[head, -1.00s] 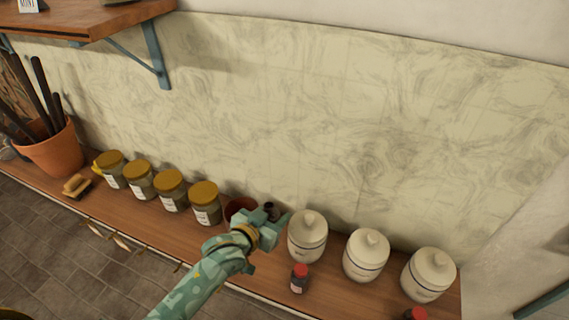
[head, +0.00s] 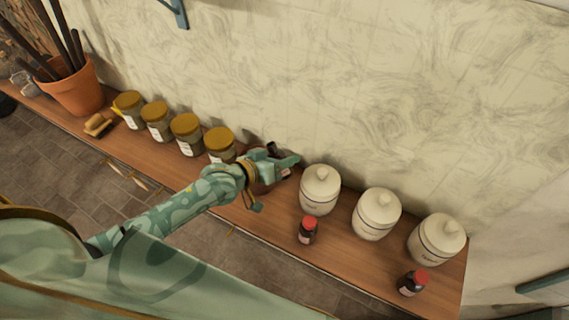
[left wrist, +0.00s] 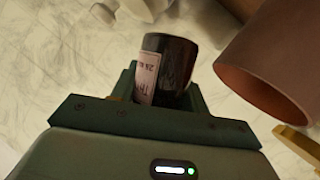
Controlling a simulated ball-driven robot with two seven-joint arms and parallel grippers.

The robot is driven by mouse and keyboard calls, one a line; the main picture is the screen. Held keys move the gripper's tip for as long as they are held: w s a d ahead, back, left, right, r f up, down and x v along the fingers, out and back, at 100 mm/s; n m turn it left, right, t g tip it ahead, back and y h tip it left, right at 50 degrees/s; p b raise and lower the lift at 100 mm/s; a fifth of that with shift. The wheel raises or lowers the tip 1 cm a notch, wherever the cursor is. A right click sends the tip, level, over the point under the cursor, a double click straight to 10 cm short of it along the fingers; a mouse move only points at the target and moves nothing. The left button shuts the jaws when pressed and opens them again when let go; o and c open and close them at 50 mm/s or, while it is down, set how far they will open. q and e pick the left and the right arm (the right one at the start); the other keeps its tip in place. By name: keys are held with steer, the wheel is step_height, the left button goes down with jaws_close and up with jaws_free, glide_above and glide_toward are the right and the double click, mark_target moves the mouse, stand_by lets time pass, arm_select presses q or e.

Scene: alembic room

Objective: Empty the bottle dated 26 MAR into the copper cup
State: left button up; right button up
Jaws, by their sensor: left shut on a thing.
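My left gripper (head: 282,166) is shut on a small dark bottle (left wrist: 172,68) above the shelf, between the jars and the canisters. The bottle has a pale label, partly covered by the jaws; I cannot read its full date. In the head view the bottle (head: 273,149) looks tilted, mostly hidden by the gripper. The copper cup (left wrist: 272,62) is close beside the bottle in the left wrist view, its open rim showing. In the head view the cup is largely hidden behind my left gripper. I cannot tell whether anything flows. My right gripper is not in view.
Several gold-lidded jars (head: 187,134) stand left of the gripper. Three white lidded canisters (head: 376,214) stand to its right. Two red-capped bottles, one nearer (head: 307,231) and one farther right (head: 411,283), stand along the front edge. A terracotta pot (head: 78,92) stands far left.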

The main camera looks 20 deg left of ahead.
mark_target(272, 154)
arm_select(q)
steer(key=shift+f+n+h+b, duration=0.15)
steer(key=shift+n+h+b, duration=0.35)
steer(key=shift+b, duration=0.6)
steer(key=n+h+b, duration=0.1)
steer(key=n+b, duration=0.1)
steer(key=b, duration=0.2)
steer(key=shift+d, duration=0.15)
steer(key=n+h+b, duration=0.1)
steer(key=n+b, duration=0.1)
steer(key=b, duration=0.1)
steer(key=n+b, duration=0.1)
steer(key=b, duration=0.3)
steer(key=shift+r+n+t+h, duration=0.35)
steer(key=shift+n+t+h, duration=0.05)
steer(key=shift+r, duration=0.25)
steer(key=shift+s+r+n+h, duration=0.1)
steer(key=shift+r+n+h, duration=0.2)
steer(key=shift+r+n, duration=0.15)
steer(key=shift+r+n+t+b, duration=0.1)
steer(key=shift+n+t+b, duration=0.2)
steer(key=shift+n+b, duration=0.3)
steer(key=shift+a+r+n+t+h+b, duration=0.2)
steer(key=shift+r+n+b, duration=0.2)
steer(key=shift+n, duration=0.25)
steer(key=shift+a+r+n+t+h+b, duration=0.1)
steer(key=shift+r+n+t+h+b, duration=0.15)
steer(key=shift+n+b, duration=0.3)
steer(key=shift+r, duration=0.1)
